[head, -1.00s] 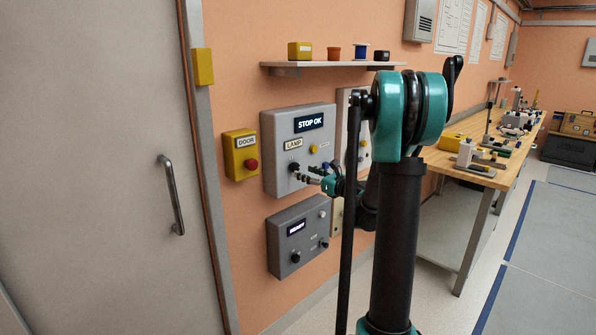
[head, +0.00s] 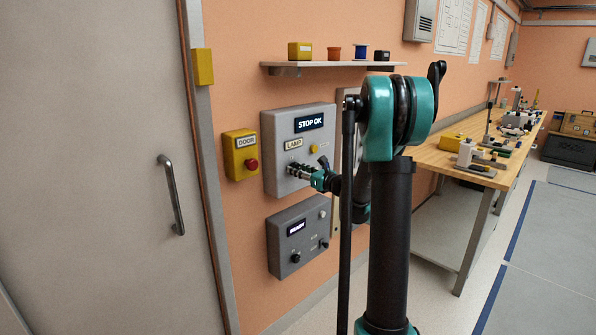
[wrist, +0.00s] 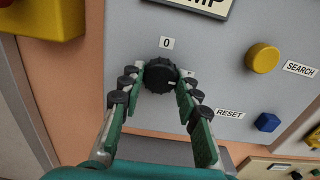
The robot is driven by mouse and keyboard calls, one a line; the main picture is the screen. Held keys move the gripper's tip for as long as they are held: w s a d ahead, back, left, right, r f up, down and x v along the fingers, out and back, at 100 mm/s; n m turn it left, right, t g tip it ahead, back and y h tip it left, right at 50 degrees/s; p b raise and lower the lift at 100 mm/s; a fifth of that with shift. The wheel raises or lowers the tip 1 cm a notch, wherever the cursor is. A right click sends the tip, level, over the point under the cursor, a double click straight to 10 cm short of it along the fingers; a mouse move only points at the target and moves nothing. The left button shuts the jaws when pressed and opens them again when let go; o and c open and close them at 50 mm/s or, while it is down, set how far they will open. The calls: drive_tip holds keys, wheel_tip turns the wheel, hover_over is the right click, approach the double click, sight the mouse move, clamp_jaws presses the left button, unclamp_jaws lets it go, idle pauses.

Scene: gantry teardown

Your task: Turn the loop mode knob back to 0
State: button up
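A black round knob (wrist: 160,75) sits on the grey LAMP panel (head: 278,182), with a small "0" label (wrist: 166,43) above it. Another label at its lower right is partly hidden by a finger. The knob's pointer cannot be made out. My gripper (wrist: 158,80) is at this panel, its two fingers on either side of the knob with the tips close to its rim. The fingers look apart, with a narrow gap at the left; contact is not clear. In the head view my gripper (head: 300,171) covers the knob. No "loop mode" wording is readable.
A yellow button (wrist: 263,58) marked SEARCH and a blue button (wrist: 267,122) marked RESET are right of the knob. The yellow DOOR box (head: 240,155) with a red button is at the left. A lower grey box (head: 298,235) has a display and knobs. A shelf (head: 330,65) hangs above.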

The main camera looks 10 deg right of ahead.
drive_tip(key=c, duration=0.3)
drive_tip(key=n, duration=0.3)
drive_tip(key=shift+n, duration=0.4)
drive_tip(key=n, duration=0.4)
drive_tip(key=shift+d+n, duration=0.1)
drive_tip(key=shift+n, duration=0.2)
drive_tip(key=n, duration=0.4)
drive_tip(key=shift+n, duration=2.8)
